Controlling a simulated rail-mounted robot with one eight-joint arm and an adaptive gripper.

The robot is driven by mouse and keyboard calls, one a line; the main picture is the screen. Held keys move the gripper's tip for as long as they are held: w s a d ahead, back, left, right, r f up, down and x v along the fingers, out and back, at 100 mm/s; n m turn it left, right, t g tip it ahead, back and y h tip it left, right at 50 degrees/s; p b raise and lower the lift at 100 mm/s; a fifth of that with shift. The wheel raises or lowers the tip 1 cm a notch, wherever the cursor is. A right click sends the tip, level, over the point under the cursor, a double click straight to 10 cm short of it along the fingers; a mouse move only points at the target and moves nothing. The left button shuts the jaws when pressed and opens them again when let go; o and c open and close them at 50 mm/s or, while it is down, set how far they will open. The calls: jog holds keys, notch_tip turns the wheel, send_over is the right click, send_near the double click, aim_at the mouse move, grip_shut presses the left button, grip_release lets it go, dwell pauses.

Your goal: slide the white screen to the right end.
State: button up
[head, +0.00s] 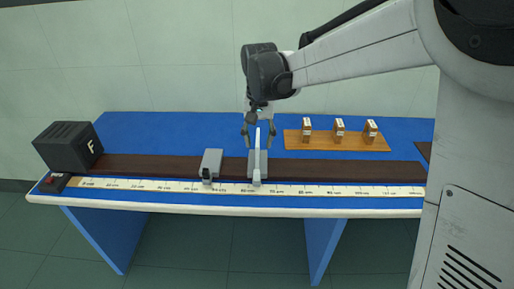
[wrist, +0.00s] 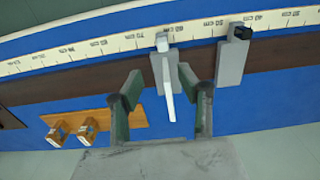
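The white screen (head: 257,139) is a thin upright plate on a light grey slider (head: 257,168) that sits on the dark brown rail (head: 125,166), near the middle of the bench. My gripper (head: 259,142) points down at the screen, one finger on each side. In the wrist view the white screen (wrist: 169,95) lies between the two fingers of my gripper (wrist: 157,80), with visible gaps on both sides. The gripper is open. A white ruler scale (head: 300,189) runs along the rail's front. The rail's right end is hidden behind my arm in the head view.
A second grey slider (head: 210,165) stands on the rail just left of the screen. A black box marked F (head: 68,146) is at the left end. A wooden board (head: 335,142) with 3 small blocks lies behind the rail. The visible rail right of the screen is clear.

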aim_at(257, 171)
jog(key=f, duration=1.4)
jog(key=shift+w+a+f+b, duration=0.25)
jog(key=shift+b, duration=0.1)
grip_shut()
